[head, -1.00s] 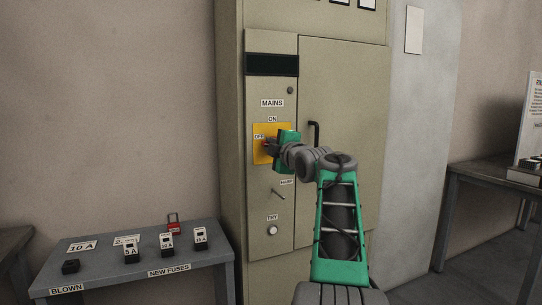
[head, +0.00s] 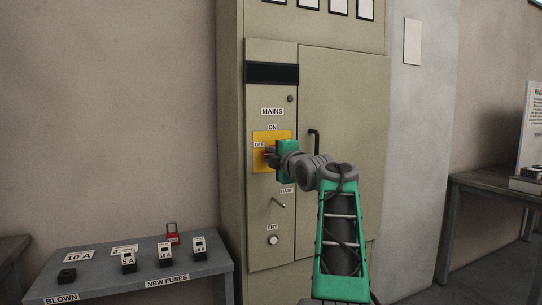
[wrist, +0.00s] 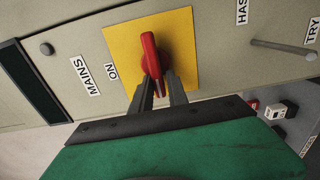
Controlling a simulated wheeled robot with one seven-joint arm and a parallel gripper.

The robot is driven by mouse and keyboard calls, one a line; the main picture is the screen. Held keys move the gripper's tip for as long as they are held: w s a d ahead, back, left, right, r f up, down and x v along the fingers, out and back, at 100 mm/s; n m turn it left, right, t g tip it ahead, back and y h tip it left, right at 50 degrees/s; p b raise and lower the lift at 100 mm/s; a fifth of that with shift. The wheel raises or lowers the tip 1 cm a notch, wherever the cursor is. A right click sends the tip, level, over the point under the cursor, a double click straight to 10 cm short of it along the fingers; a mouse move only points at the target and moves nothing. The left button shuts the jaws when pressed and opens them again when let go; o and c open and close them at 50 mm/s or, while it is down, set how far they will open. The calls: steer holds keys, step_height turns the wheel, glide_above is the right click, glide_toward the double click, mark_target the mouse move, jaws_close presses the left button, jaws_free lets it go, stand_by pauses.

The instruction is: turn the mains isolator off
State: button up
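The mains isolator is a red rotary handle (wrist: 150,55) on a yellow plate (wrist: 118,35), on the left panel of a tall beige cabinet. In the head view the yellow plate (head: 284,137) has ON above it and OFF at its left; my gripper mostly hides the handle there. In the wrist view, where the ON label is at picture left, the handle lies crosswise to the ON direction, its free end toward my gripper. My gripper (wrist: 159,88) has its two narrow fingers close together on either side of that end, seemingly shut on it.
A hasp lever (head: 278,202) and a TRY button (head: 272,240) sit below the isolator. A door handle (head: 316,142) is just right of my gripper. A grey bench (head: 205,268) at lower left holds fuses (head: 165,254) and a red padlock (head: 172,234).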

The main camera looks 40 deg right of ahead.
steer(key=o, duration=0.3)
steer(key=shift+r, duration=0.1)
steer(key=shift+w+a, duration=0.15)
stand_by(0.4)
steer(key=v, duration=0.7)
steer(key=shift+s+b, duration=0.4)
steer(key=shift+b, duration=0.05)
steer(key=shift+a, duration=0.15)
